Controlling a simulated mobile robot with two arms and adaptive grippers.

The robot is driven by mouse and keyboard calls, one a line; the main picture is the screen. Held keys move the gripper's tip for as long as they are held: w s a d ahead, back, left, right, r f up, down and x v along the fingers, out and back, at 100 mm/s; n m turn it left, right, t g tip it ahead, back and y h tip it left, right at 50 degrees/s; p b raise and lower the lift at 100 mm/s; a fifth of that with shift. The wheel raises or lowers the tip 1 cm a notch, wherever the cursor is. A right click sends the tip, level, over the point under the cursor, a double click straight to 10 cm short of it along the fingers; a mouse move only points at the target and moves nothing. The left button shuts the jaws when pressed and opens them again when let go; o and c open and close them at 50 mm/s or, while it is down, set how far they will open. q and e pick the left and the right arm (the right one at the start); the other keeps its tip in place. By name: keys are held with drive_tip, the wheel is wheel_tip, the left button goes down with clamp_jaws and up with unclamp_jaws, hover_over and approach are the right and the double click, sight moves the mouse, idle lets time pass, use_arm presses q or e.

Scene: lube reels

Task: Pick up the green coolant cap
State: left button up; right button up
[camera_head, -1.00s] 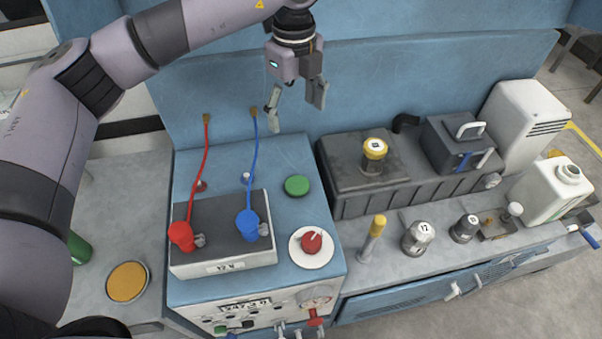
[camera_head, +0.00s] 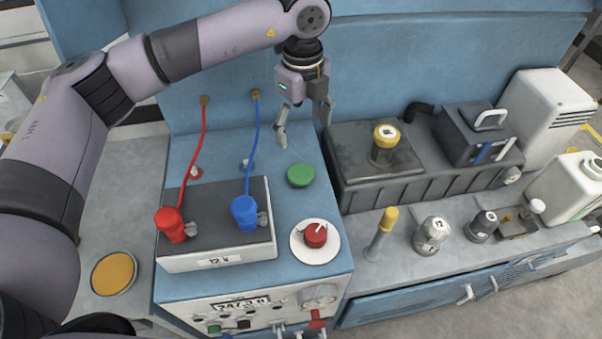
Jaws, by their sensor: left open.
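The green coolant cap (camera_head: 300,175) is a round green disc lying on the blue top of the bench unit (camera_head: 290,210), right of the battery. My left gripper (camera_head: 304,128) hangs pointing down above and just behind the cap. Its two fingers are spread apart with nothing between them. The cap is in full view and apart from the fingers. My right gripper does not show.
A battery (camera_head: 218,262) with a red clamp (camera_head: 170,222) and a blue clamp (camera_head: 244,212) stands left of the cap. A red knob (camera_head: 316,235) sits in front of it. A dark engine block (camera_head: 375,170) stands to the right, with a yellow-topped cap (camera_head: 386,137) on it.

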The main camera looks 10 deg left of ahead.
use_arm(q)
drive_tip(key=p, duration=0.2)
hover_over(302, 173)
wheel_tip(302, 173, down, 9)
drive_tip(key=shift+r, duration=0.1)
drive_tip(key=shift+f+p, duration=0.5)
drive_tip(key=shift+f, duration=0.05)
wheel_tip(302, 173, down, 4)
drive_tip(key=shift+r+p, duration=0.15)
drive_tip(key=shift+p, duration=0.6)
drive_tip(key=shift+f, duration=0.4)
drive_tip(key=shift+c, duration=0.2)
drive_tip(key=c, duration=1.3)
drive_tip(key=shift+o, duration=0.2)
drive_tip(key=shift+r, duration=0.15)
